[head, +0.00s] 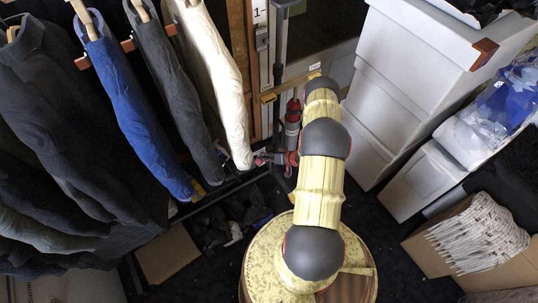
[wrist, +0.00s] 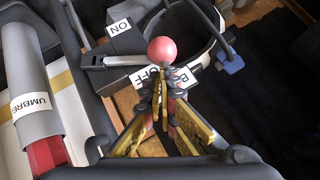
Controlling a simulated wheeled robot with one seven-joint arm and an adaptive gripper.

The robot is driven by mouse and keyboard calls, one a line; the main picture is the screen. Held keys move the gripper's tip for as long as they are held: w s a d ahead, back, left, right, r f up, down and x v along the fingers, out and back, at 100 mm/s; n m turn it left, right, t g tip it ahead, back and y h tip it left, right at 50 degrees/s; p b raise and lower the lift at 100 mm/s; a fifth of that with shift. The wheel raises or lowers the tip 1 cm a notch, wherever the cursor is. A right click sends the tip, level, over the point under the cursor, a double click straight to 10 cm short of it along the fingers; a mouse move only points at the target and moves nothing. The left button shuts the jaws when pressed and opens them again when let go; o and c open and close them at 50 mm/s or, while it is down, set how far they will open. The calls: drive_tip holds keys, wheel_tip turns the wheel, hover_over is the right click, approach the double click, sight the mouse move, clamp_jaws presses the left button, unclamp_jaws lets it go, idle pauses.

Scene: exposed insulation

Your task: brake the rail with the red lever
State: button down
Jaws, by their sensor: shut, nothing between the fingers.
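In the wrist view a lever with a round red knob (wrist: 162,50) and a pale metal arm (wrist: 128,60) reaches right from a dark grey mount. A white ON label (wrist: 125,25) lies beyond the arm, and a partly covered label reading OFF (wrist: 150,77) lies on the near side. My gripper (wrist: 163,82) is shut and empty, its tips just on the near side of the knob. I cannot tell whether they touch it. In the head view my arm hides the gripper, and I cannot make out the lever for certain.
In the wrist view a grey tube (wrist: 35,95) labelled UMBRE stands at left, and a blue item (wrist: 230,62) lies at right. In the head view hanging clothes (head: 130,100) fill the left, and white bins (head: 415,70) and a box of hangers (head: 480,235) stand at right.

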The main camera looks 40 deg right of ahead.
drive_tip(key=shift+a+f, duration=0.15)
drive_tip(key=shift+f, duration=0.1)
drive_tip(key=shift+w+a, duration=0.1)
drive_tip(key=shift+a, duration=0.05)
